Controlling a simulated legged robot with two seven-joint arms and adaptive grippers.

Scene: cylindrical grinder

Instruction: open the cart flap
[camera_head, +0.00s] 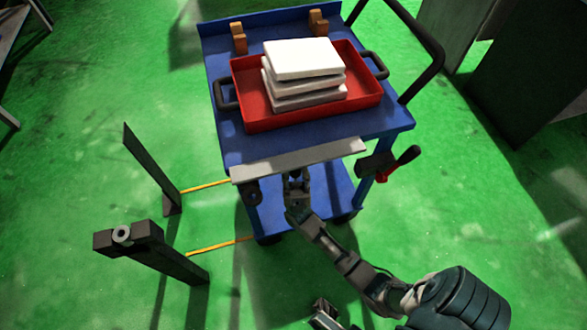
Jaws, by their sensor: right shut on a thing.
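The blue cart (222,75) stands upright in the middle of the view. Its flap is a long light-grey plate (325,153) across the cart's near edge, slightly tilted in the picture. My right gripper (295,178) comes up from below right and is shut at the flap's near underside, left of its middle. The plate hides the fingertips, so the exact contact is not clear. At the bottom edge, a small dark jointed part (323,312) looks like the tip of my left gripper; its jaws cannot be made out.
A red tray (245,88) with stacked white blocks (302,58) sits on the cart. Dark posts (160,250) with yellow bars (218,246) stand at left.

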